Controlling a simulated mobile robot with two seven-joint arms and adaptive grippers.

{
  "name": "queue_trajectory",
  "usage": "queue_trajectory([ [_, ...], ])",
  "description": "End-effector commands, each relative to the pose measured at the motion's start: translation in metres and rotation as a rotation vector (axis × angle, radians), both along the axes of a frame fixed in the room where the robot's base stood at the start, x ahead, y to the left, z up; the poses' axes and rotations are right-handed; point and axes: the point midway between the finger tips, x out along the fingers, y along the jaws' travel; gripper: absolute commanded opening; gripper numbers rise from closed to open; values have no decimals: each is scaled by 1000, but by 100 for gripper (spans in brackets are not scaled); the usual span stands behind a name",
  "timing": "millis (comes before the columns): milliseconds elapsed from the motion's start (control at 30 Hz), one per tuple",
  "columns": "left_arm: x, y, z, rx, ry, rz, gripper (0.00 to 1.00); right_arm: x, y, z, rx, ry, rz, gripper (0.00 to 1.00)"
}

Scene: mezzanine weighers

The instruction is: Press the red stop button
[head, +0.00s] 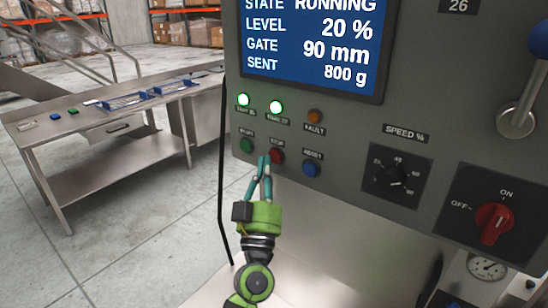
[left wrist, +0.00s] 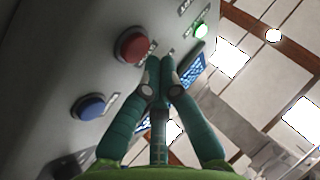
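The red stop button (head: 277,156) sits on the grey control panel, between a green button (head: 246,145) and a blue button (head: 311,169). My left gripper (head: 264,161) points up at the panel, its teal fingertips just left of the red button and partly over its label. In the left wrist view the red button (left wrist: 132,46) stands out from the panel beside the closed fingertips (left wrist: 160,66), with a gap in the picture. The fingers are together with nothing seen between them. The exact distance to the panel is hard to tell. My right gripper is not in view.
The screen (head: 315,40) reads RUNNING, level 20 %, gate 90 mm. Two lamps (head: 276,107) glow; the orange fault lamp (head: 315,116) looks unlit. A speed knob (head: 396,178) and red rotary switch (head: 495,222) are to the right. A metal table (head: 90,135) stands left.

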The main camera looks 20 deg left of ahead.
Motion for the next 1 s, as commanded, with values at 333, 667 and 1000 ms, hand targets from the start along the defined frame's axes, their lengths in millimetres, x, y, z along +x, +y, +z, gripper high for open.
queue_trajectory([
  [333, 8, -3, 0, 0, 0, 0, 0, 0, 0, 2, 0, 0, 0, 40],
  [667, 8, -3, 0, 0, 0, 0, 0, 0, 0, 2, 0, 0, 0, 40],
  [1000, 12, -4, 0, -1, 0, -1, 0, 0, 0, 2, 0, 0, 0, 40],
])
